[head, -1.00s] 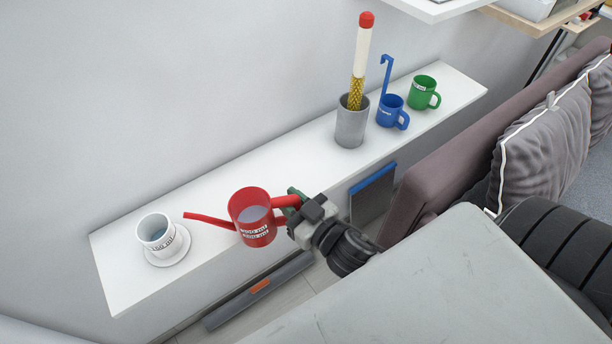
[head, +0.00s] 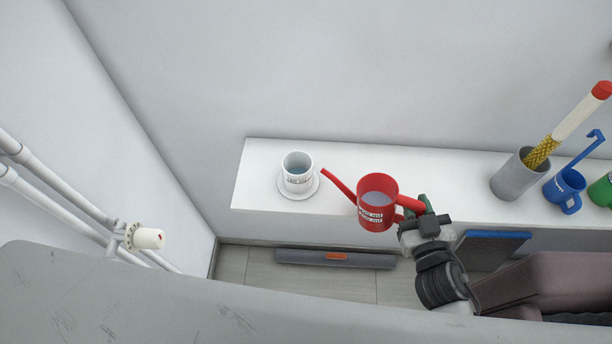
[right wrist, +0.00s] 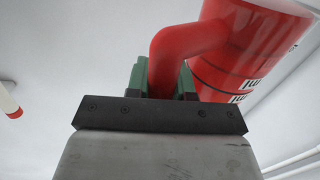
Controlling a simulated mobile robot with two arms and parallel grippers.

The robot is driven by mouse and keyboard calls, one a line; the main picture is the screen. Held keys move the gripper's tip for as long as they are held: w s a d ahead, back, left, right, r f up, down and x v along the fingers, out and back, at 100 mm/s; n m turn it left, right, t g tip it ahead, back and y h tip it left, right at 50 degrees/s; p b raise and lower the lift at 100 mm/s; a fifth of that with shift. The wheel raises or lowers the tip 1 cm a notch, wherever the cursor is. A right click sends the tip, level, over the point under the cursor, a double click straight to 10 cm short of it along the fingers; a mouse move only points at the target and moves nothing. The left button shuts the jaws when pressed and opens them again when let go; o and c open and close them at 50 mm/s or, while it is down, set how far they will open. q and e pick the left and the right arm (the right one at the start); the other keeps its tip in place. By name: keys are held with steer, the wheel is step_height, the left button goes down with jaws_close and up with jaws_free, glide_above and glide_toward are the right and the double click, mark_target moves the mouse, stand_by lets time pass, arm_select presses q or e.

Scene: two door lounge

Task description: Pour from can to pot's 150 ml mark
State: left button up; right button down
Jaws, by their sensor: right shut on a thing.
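The red can (head: 375,206) with a long spout holds pale liquid and shows upright in the head view, at the shelf's front edge. My right gripper (head: 416,209) is shut on its handle; in the right wrist view the green fingers (right wrist: 165,80) close around the red handle (right wrist: 185,42). The white pot (head: 298,172) stands on a white saucer (head: 299,191) to the left, with some liquid inside and a printed label on its front. The spout tip is right of the pot's rim, apart from it. My left gripper is not in view.
The white shelf (head: 262,165) runs along the wall. A grey holder (head: 513,178) with a red-tipped stick, a blue mug (head: 565,188) and a green mug (head: 603,190) stand at right. White pipes with a valve (head: 145,238) are at left. A dark sofa (head: 560,285) is lower right.

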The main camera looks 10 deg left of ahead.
steer(key=shift+r, duration=0.15)
steer(key=shift+w+a+r+n+g+p, duration=0.15)
steer(key=shift+a+r+n+p, duration=0.2)
steer(key=shift+p, duration=0.6)
steer(key=shift+w+a+r+n+g+p, duration=0.15)
steer(key=shift+r+p, duration=0.3)
steer(key=shift+p, duration=0.45)
steer(key=shift+a+r+h+p, duration=0.3)
steer(key=shift+a+r+p, duration=0.1)
steer(key=shift+p, duration=0.7)
steer(key=shift+r+n, duration=0.15)
steer(key=shift+n, duration=0.15)
steer(key=shift+n+g+h, duration=0.3)
steer(key=shift+n+g, duration=0.2)
steer(key=shift+w+a+r+p, duration=0.15)
steer(key=shift+a+r+p, duration=0.2)
steer(key=shift+r+p, duration=0.3)
steer(key=shift+w+a+r+p, duration=0.1)
steer(key=shift+a+r+p, duration=0.2)
steer(key=shift+r+p, duration=0.4)
steer(key=shift+w+a+r+p, duration=0.15)
steer(key=shift+a+r+p, duration=0.3)
steer(key=shift+r, duration=0.3)
steer(key=shift+d, duration=0.1)
steer(key=shift+r, duration=0.1)
